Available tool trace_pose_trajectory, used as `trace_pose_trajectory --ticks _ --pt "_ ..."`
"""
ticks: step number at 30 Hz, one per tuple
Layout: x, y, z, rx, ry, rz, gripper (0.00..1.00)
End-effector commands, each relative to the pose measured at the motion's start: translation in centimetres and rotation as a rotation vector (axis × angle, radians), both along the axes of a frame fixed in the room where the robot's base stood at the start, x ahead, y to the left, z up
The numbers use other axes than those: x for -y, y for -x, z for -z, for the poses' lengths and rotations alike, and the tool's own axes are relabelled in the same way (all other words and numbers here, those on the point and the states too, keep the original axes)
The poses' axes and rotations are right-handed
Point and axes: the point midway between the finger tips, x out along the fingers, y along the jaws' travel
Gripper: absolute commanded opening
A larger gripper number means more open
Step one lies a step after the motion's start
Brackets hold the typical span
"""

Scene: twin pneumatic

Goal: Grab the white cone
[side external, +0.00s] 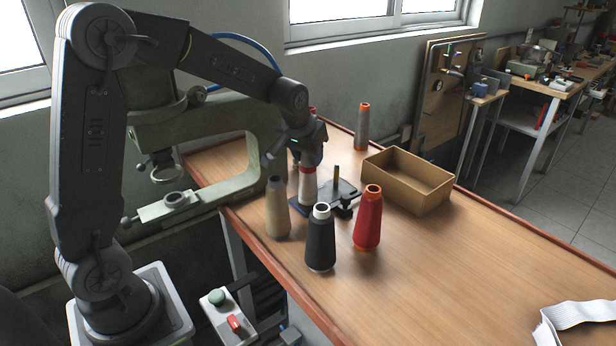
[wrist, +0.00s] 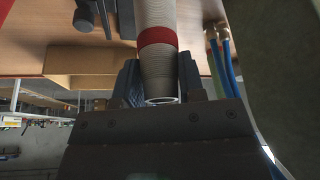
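The white cone (side external: 308,188) with a red band stands upright among the other cones in the side view. Its base is partly hidden by the cones in front. My gripper (side external: 304,160) points down over its top. In the wrist view, the white cone (wrist: 158,68) lies between the two fingers of my gripper (wrist: 160,85). Its narrow end reaches in near the palm, and the fingers are close on both sides. I cannot tell whether they press on it.
A beige cone (side external: 277,210), a black cone (side external: 320,243) and a red cone (side external: 368,222) stand close in front. A dark fixture with an upright post (side external: 336,172) is just right. A grey cone (side external: 362,128) and an open cardboard box (side external: 408,196) stand farther back. The table's right side is mostly clear.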

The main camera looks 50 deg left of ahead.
Motion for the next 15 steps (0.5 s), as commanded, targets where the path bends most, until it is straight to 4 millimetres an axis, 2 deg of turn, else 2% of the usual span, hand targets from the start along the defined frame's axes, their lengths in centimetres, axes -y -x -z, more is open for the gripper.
trace_pose_trajectory --ticks 2,10,15 --pt "0.00 0.00 -0.01 0.000 0.000 0.000 0.29" --pt "0.01 0.00 -0.02 0.000 0.000 0.000 0.03" --pt "0.01 0.00 -0.03 0.000 0.000 0.000 0.01"
